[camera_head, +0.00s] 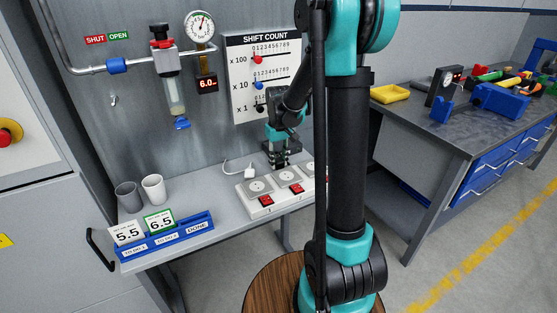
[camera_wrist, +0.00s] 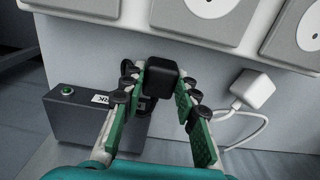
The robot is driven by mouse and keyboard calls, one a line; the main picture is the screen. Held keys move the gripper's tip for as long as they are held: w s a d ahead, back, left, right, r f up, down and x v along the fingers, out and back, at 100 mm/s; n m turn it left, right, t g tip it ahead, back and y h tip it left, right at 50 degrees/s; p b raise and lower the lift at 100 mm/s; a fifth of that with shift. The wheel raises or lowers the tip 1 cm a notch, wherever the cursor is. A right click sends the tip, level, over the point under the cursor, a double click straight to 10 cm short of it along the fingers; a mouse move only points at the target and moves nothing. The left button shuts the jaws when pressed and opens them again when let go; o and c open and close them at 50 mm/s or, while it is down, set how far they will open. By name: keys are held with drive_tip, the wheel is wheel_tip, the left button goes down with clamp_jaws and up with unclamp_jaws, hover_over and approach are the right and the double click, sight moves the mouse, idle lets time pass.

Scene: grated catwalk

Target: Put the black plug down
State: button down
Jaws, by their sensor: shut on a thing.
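My gripper (camera_wrist: 160,74) is shut on the black plug (camera_wrist: 172,90) in the wrist view, with a green-padded finger on each side of it. The black plug is in front of the white power strip (camera_wrist: 205,32), near its edge. I cannot tell whether it touches the surface below. In the head view my gripper (camera_head: 281,160) is behind the power strip (camera_head: 262,212), over the back of the grey bench (camera_head: 215,208). The black plug cannot be made out there.
A white plug (camera_wrist: 252,88) with a white cord lies beside my gripper, also seen in the head view (camera_head: 250,173). A dark box (camera_wrist: 75,125) with a green light is on the other side. Two cups (camera_head: 153,188) and a blue card rack (camera_head: 165,241) stand at left.

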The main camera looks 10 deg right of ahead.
sight(279, 161)
drive_tip(key=shift+f, duration=0.25)
drive_tip(key=c, duration=1.1)
unclamp_jaws()
drive_tip(key=shift+c, duration=0.2)
wheel_tip(279, 161, up, 13)
drive_tip(key=shift+s, duration=0.1)
